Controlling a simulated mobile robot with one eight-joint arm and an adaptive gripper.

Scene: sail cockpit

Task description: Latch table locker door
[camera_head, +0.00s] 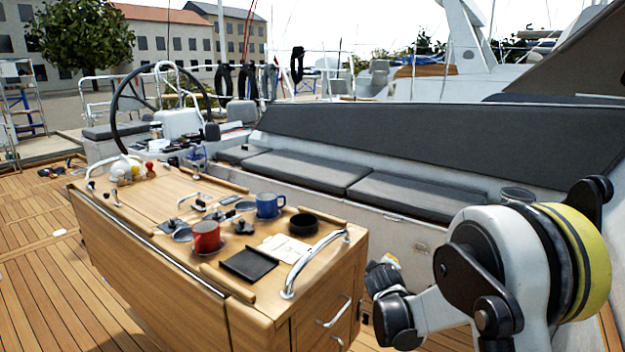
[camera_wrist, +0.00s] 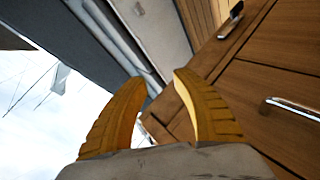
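The wooden cockpit table (camera_head: 165,290) stands in the middle, with locker fronts on its right end. The table locker door (camera_head: 312,322) carries silver handles (camera_head: 334,312) and is seen at a steep angle. Whether it is latched cannot be told. In the wrist view, wooden panels (camera_wrist: 262,88) fill the right side, with a silver handle (camera_wrist: 295,108) and a dark-and-silver fitting (camera_wrist: 231,20). My gripper (camera_wrist: 157,78) has its two yellow fingers apart, with nothing between them. It is beside the table end and appears clear of the handle. My arm partly hides the gripper in the head view.
A red mug (camera_head: 206,237), a blue mug (camera_head: 268,206), a black bowl (camera_head: 304,223) and a dark tray (camera_head: 248,264) are on the tabletop. A curved rail (camera_head: 305,268) rises at its right end. A cushioned bench (camera_head: 300,170) runs behind. Deck at left (camera_head: 45,270) is largely open.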

